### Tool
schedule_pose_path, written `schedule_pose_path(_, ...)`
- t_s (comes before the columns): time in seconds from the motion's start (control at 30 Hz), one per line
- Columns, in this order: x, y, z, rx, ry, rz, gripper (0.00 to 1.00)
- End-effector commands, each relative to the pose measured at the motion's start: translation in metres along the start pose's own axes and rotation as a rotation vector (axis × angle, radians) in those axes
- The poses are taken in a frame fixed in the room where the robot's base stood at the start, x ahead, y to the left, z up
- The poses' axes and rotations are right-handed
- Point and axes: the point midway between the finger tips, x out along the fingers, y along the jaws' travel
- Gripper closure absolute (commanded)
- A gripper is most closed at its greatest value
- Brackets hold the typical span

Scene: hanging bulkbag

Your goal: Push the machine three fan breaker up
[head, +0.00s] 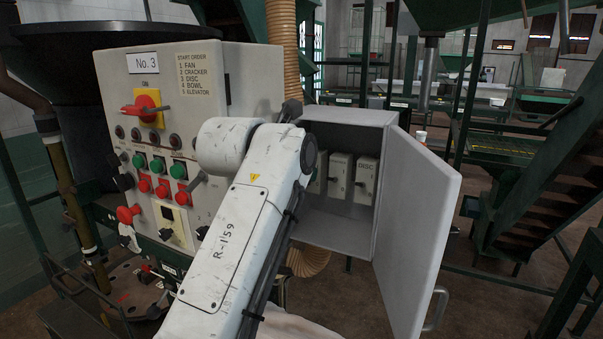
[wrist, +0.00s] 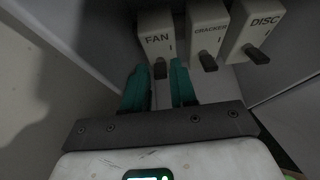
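The fan breaker (wrist: 156,40) is a pale block marked FAN, at the top of the wrist view, with a dark lever (wrist: 160,69) pointing toward my gripper. My gripper (wrist: 160,76) has two teal fingers, apart, one on each side of the fan lever in the picture. I cannot tell whether they touch it. Nothing is held. In the head view my arm hides my gripper and most of the fan breaker. The machine three panel (head: 240,85), labelled No. 3, stands left of the open breaker box (head: 350,115).
The cracker breaker (wrist: 207,28) and disc breaker (wrist: 262,22) sit close to the right of the fan breaker, their levers also sticking out. The box's door (head: 420,220) hangs open at the right. Box walls enclose my gripper closely. Green stairs (head: 545,200) stand farther right.

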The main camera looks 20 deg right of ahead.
Motion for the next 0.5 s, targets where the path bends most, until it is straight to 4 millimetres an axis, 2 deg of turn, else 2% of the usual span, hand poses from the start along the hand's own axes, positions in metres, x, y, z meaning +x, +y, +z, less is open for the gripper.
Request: schedule_pose_path(0.5, -0.087, 0.001, -0.002, 0.002, 0.000, 0.005, 0.73)
